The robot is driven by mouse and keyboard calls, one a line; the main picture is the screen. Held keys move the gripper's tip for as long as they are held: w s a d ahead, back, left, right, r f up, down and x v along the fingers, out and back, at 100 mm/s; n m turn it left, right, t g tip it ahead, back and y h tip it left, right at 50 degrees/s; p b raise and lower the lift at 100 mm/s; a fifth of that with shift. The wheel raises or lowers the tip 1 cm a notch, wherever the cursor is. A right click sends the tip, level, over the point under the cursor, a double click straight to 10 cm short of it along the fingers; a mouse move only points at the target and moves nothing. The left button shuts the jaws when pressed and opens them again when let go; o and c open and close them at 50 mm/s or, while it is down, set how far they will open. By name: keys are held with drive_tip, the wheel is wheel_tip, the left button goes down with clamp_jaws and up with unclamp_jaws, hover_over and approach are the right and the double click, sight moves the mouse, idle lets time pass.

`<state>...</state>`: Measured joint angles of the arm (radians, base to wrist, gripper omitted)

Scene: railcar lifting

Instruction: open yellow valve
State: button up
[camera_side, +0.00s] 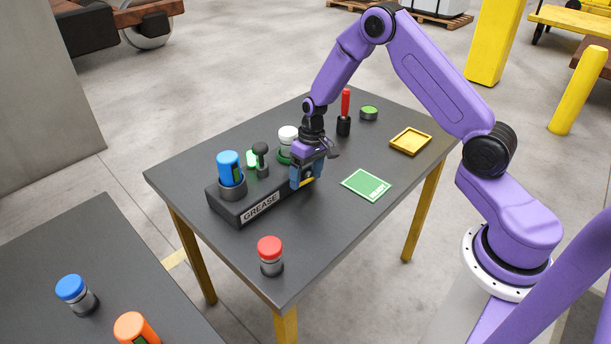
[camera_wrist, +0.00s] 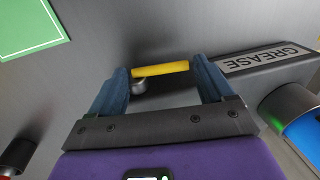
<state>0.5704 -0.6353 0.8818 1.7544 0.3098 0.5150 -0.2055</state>
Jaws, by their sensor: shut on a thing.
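The yellow valve (camera_side: 307,182) has a bar handle at the right end of the black block labelled GREASE (camera_side: 229,211). In the wrist view its yellow handle (camera_wrist: 160,69) lies crosswise between my two blue fingers, with a round grey stem (camera_wrist: 139,87) below it. My gripper (camera_side: 303,176) points down at that end of the block. In the wrist view my gripper (camera_wrist: 161,76) is shut on the handle, one finger at each end. In the side view the fingers hide most of the valve.
The block holds a blue canister (camera_side: 229,167). A dark knobbed part (camera_side: 261,157) and a white-capped jar (camera_side: 288,137) stand behind. A red-capped jar (camera_side: 270,254) is in front. A green card (camera_side: 366,185) and yellow tray (camera_side: 410,141) lie right. A red-handled tool (camera_side: 345,108) stands at the back.

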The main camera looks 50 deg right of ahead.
sight(303, 182)
drive_tip(key=y, duration=0.1)
drive_tip(key=d+y, duration=0.1)
drive_tip(key=y, duration=0.1)
drive_tip(key=shift+d+r, duration=0.15)
drive_tip(key=shift+r, duration=0.15)
drive_tip(key=y, duration=0.2)
drive_tip(key=d+y, duration=0.1)
drive_tip(key=y, duration=0.1)
drive_tip(key=shift+d+r, duration=0.15)
drive_tip(key=y, duration=0.1)
drive_tip(key=d+y, duration=0.1)
drive_tip(key=y, duration=0.1)
drive_tip(key=shift+d+y, duration=0.1)
drive_tip(key=shift+y, duration=0.2)
drive_tip(key=shift+d+f+y, duration=0.15)
drive_tip(key=shift+d+y, duration=0.15)
drive_tip(key=shift+y, duration=0.6)
drive_tip(key=shift+d+f+y, duration=0.1)
drive_tip(key=shift+d+y, duration=0.15)
drive_tip(key=shift+y, duration=0.65)
drive_tip(key=o, duration=1.4)
drive_tip(key=shift+d+r, duration=0.3)
drive_tip(key=shift+d, duration=1.7)
drive_tip(key=shift+d+r, duration=0.35)
drive_tip(key=shift+d, duration=1.6)
drive_tip(key=shift+d+r, duration=0.3)
drive_tip(key=shift+d, duration=1.7)
drive_tip(key=shift+a, duration=0.1)
